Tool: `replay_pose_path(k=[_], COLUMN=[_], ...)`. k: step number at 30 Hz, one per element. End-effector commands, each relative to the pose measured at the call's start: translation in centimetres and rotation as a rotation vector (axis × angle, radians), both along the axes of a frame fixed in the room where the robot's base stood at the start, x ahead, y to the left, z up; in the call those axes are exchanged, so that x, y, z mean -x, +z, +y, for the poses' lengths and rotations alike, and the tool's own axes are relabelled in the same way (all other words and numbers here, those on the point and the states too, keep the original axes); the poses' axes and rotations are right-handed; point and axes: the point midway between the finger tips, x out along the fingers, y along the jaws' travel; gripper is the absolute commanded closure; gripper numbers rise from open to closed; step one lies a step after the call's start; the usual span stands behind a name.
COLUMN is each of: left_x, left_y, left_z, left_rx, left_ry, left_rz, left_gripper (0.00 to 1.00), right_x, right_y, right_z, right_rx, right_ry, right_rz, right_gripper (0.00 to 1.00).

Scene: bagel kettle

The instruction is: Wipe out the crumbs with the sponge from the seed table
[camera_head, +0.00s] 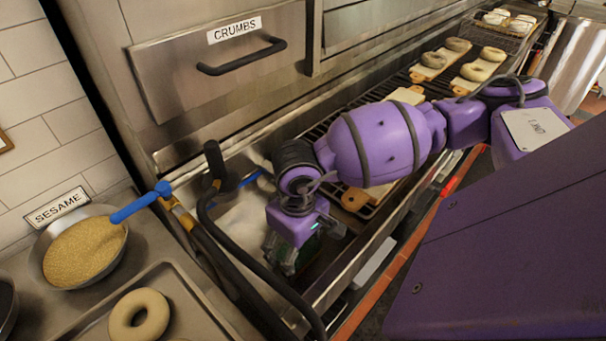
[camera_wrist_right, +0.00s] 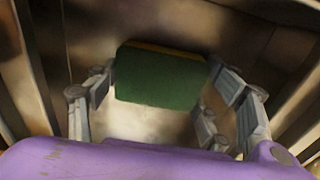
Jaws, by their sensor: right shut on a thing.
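My right gripper (camera_head: 285,262) reaches down into a sunken metal trough (camera_head: 335,285) below the drawer marked CRUMBS (camera_head: 215,80). In the right wrist view the gripper (camera_wrist_right: 165,95) is shut on a green sponge (camera_wrist_right: 158,85) with a yellow edge, held between its fingers. A pale, whitish patch (camera_head: 240,222) lies on the trough floor left of the gripper. Single crumbs are too small to tell. Whether the sponge touches the floor cannot be told. My left gripper is not in view.
A bowl of sesame (camera_head: 85,252) with a blue-handled tool stands at the left. A tray (camera_head: 180,300) with a bagel (camera_head: 138,318) is in front. Black curved pipes (camera_head: 240,260) rise close left of my gripper. Bagels on boards (camera_head: 482,70) lie at the back right.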

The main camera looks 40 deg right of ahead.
Motion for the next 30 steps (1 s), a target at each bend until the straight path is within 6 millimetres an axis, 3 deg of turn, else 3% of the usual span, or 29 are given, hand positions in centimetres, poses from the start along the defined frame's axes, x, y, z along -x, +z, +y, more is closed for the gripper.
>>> replay_pose_path(k=[30], left_x=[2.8], left_y=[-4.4], left_z=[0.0], left_rx=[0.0], left_ry=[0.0], left_rz=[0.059], left_gripper=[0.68], right_x=[-7.0], right_y=[-0.7], right_z=[1.1], right_rx=[-0.002], right_ry=[0.001], right_rz=[-0.002], right_gripper=[0.51])
